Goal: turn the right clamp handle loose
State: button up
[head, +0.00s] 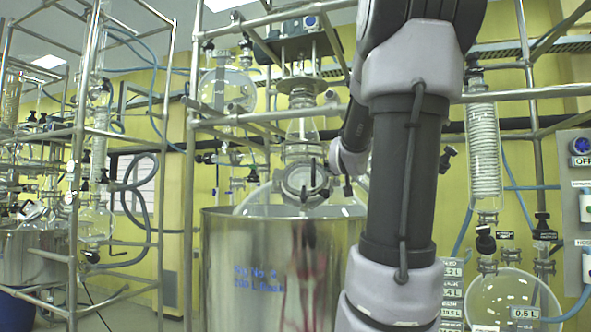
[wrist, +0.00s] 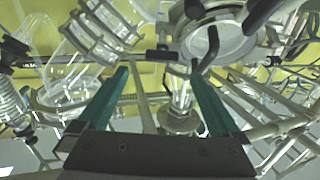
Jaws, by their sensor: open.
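A round glass port with a metal clamp ring (head: 303,183) sits on top of the glass reactor in the head view. Thin black handles show at its front and right, one at its right side (head: 347,187). My gripper (wrist: 160,72) is open, its two teal fingers apart with nothing held between them. In the wrist view a round port ring (wrist: 222,42) fills the top right. A black curved handle (wrist: 210,46) crosses it, and a short black handle (wrist: 162,55) lies just beyond the fingertips. I cannot tell which is the right clamp handle. My arm hides part of the port's right side.
A large steel vessel (head: 255,270) stands below the port. Metal frame tubes (head: 190,200) and glassware surround it. A coiled glass condenser (head: 484,150) and a round flask (head: 508,298) stand at the right. A control panel (head: 580,150) is at the far right.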

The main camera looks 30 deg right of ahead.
jog(key=x, duration=1.1)
jog(key=shift+w+a+r, duration=0.15)
jog(key=shift+a+r, duration=0.05)
jog(key=shift+r, duration=0.2)
jog(key=c, duration=1.2)
